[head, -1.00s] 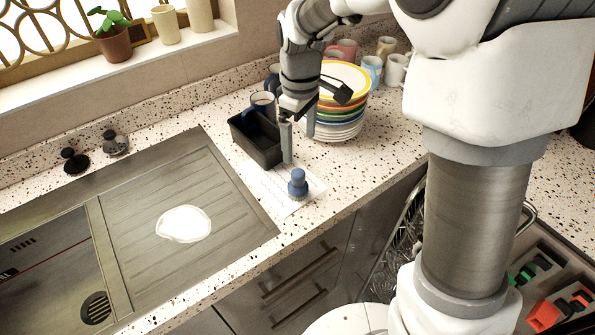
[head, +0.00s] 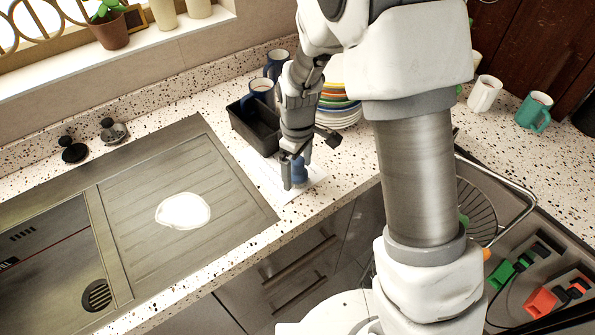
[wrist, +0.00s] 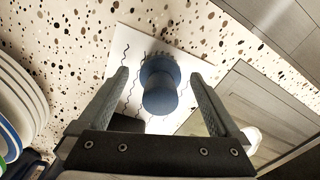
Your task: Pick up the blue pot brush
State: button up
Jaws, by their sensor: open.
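The blue pot brush (head: 299,170) stands on a white sheet of paper (head: 270,180) on the speckled counter, right of the sink's drainer. My gripper (head: 295,172) is low at the brush, and its near finger partly covers the brush in the head view. In the wrist view my gripper (wrist: 172,98) is open, with one finger on each side of the blue pot brush (wrist: 159,88). The fingers look apart from it. The brush's underside is hidden.
A black open box (head: 256,130) stands behind the paper, with blue mugs (head: 262,88) near it. A stack of plates (head: 338,108) stands close to the right of my gripper. The counter's front edge (head: 330,205) is close to the paper. The drainer (head: 170,180) holds a white patch.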

jog(key=c, duration=1.5)
jog(key=shift+o, duration=0.2)
jog(key=shift+r, duration=0.15)
